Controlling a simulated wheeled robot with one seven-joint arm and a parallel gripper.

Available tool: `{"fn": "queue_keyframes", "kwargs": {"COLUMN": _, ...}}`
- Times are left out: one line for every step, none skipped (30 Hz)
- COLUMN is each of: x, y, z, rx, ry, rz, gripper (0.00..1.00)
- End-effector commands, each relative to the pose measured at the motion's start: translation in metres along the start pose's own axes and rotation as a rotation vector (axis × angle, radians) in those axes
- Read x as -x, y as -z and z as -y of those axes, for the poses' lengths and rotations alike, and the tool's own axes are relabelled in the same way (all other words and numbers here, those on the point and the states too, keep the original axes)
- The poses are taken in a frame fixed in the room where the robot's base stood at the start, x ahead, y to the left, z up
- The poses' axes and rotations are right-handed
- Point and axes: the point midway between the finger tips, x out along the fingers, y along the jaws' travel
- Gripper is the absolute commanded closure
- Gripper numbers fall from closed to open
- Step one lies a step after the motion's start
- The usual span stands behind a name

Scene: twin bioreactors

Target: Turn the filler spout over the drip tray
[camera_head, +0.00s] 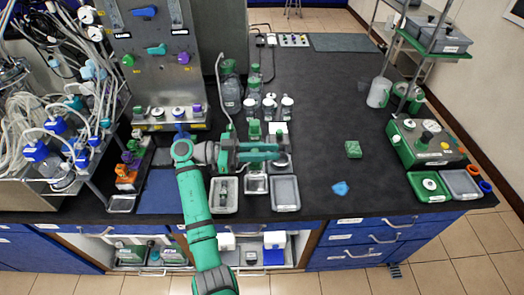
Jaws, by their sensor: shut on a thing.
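My gripper (272,152) reaches in from the left over the near edge of the dark bench, level with the trays' back edges. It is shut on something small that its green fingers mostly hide. This is where the filler spout seems to be, but its shape and direction cannot be made out. Just in front of the fingers are a small metal tray (256,193), a larger grey tray (285,204) to its right and a pale tray (214,208) with a dark-green item inside to its left. I cannot tell for certain which is the drip tray.
Bottles (230,92) and white-capped vials (287,107) stand close behind my gripper. A metal panel with coloured levers (156,49) rises at the left. A green device (424,142) stands at the right. The bench between is mostly clear, with a green block (353,149) and blue piece (340,188).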

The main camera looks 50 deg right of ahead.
Motion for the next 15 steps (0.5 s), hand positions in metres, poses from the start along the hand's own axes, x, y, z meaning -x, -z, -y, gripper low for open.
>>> {"fn": "queue_keyframes", "kwargs": {"x": -0.0002, "y": -0.0009, "z": 0.0008, "rx": 0.002, "ry": 0.0, "rz": 0.001, "gripper": 1.0}}
{"fn": "queue_keyframes", "kwargs": {"x": -0.0004, "y": -0.0009, "z": 0.0007, "rx": 0.002, "ry": -0.001, "rz": 0.001, "gripper": 1.0}}
{"fn": "queue_keyframes", "kwargs": {"x": -0.0005, "y": -0.001, "z": 0.0007, "rx": 0.002, "ry": -0.002, "rz": 0.001, "gripper": 1.0}}
{"fn": "queue_keyframes", "kwargs": {"x": -0.0005, "y": -0.001, "z": 0.0006, "rx": 0.002, "ry": -0.002, "rz": 0.001, "gripper": 1.0}}
{"fn": "queue_keyframes", "kwargs": {"x": -0.0004, "y": -0.001, "z": 0.0006, "rx": 0.002, "ry": -0.002, "rz": 0.001, "gripper": 1.0}}
{"fn": "queue_keyframes", "kwargs": {"x": -0.0004, "y": -0.0011, "z": 0.0006, "rx": 0.002, "ry": -0.002, "rz": 0.001, "gripper": 1.0}}
{"fn": "queue_keyframes", "kwargs": {"x": -0.0003, "y": -0.0011, "z": 0.0006, "rx": 0.002, "ry": -0.002, "rz": 0.001, "gripper": 1.0}}
{"fn": "queue_keyframes", "kwargs": {"x": -0.0002, "y": -0.0011, "z": 0.0006, "rx": 0.003, "ry": -0.002, "rz": 0.001, "gripper": 1.0}}
{"fn": "queue_keyframes", "kwargs": {"x": -0.0002, "y": -0.0011, "z": 0.0006, "rx": 0.003, "ry": -0.002, "rz": 0.001, "gripper": 1.0}}
{"fn": "queue_keyframes", "kwargs": {"x": -0.0001, "y": -0.0012, "z": 0.0006, "rx": 0.003, "ry": -0.002, "rz": 0.001, "gripper": 1.0}}
{"fn": "queue_keyframes", "kwargs": {"x": 0.0, "y": -0.0012, "z": 0.0006, "rx": 0.003, "ry": -0.001, "rz": 0.001, "gripper": 1.0}}
{"fn": "queue_keyframes", "kwargs": {"x": 0.0001, "y": -0.0013, "z": 0.0005, "rx": 0.003, "ry": -0.001, "rz": 0.001, "gripper": 0.74}}
{"fn": "queue_keyframes", "kwargs": {"x": 0.0001, "y": -0.0012, "z": 0.0005, "rx": 0.003, "ry": -0.001, "rz": 0.001, "gripper": 0.67}}
{"fn": "queue_keyframes", "kwargs": {"x": 0.0001, "y": -0.0012, "z": 0.0005, "rx": 0.003, "ry": -0.001, "rz": 0.001, "gripper": 0.62}}
{"fn": "queue_keyframes", "kwargs": {"x": 0.0001, "y": -0.0011, "z": 0.0004, "rx": 0.003, "ry": -0.002, "rz": 0.001, "gripper": 0.62}}
